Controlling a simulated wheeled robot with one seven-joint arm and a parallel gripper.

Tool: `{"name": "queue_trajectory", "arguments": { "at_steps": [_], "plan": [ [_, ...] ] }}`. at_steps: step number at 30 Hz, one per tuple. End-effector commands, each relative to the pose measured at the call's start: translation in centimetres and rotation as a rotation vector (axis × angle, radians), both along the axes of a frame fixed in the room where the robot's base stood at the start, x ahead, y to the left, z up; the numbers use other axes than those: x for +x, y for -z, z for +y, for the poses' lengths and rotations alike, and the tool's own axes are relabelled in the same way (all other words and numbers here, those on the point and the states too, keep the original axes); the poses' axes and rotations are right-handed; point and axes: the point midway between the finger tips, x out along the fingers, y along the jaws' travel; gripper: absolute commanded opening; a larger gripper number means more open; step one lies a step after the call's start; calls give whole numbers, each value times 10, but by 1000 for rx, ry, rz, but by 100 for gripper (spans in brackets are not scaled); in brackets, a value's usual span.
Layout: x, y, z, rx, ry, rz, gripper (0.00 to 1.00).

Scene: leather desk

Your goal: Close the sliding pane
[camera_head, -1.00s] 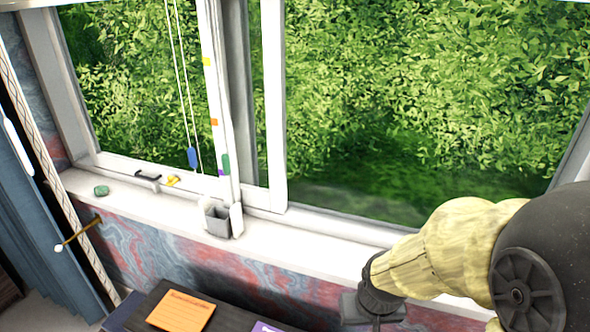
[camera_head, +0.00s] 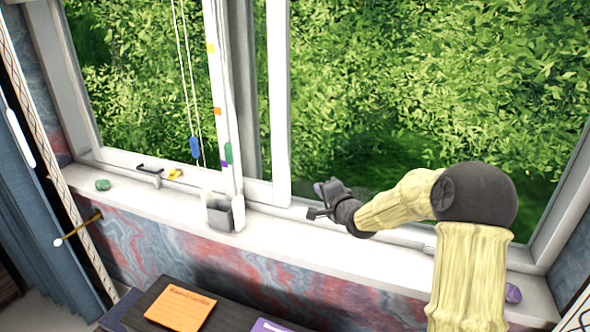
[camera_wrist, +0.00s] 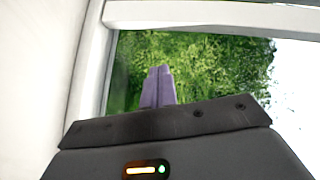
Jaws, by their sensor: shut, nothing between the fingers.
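The sliding pane's white upright edge (camera_head: 278,110) stands left of the middle of the window. To its right the greenery shows through a wide gap. My gripper (camera_head: 315,200) is at the sill just right of the lower part of that edge. A small space seems to separate them, and I cannot tell if they touch. In the wrist view, the purple fingertips (camera_wrist: 158,85) are together with nothing between them. They point at the greenery, with a white frame upright (camera_wrist: 92,70) to their left.
A grey cup (camera_head: 219,212) stands on the white sill (camera_head: 300,247) left of my gripper. A green stone (camera_head: 103,185), a dark handle (camera_head: 150,169) and a blind cord with a blue tassel (camera_head: 194,147) are further left. An orange notepad (camera_head: 181,308) lies on the dark desk below.

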Motion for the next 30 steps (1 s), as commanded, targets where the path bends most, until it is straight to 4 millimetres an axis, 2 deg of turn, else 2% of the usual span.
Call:
{"name": "queue_trajectory", "arguments": {
  "at_steps": [1,3,6,20,30],
  "plan": [
    [12,-1,-3,96,5,-35,0],
    [22,-10,-4,199,3,-73,0],
    [28,-18,-5,274,-1,-98,0],
    [33,-20,-2,283,-4,-100,0],
    [72,-21,14,282,-4,-101,0]
  ]
}}
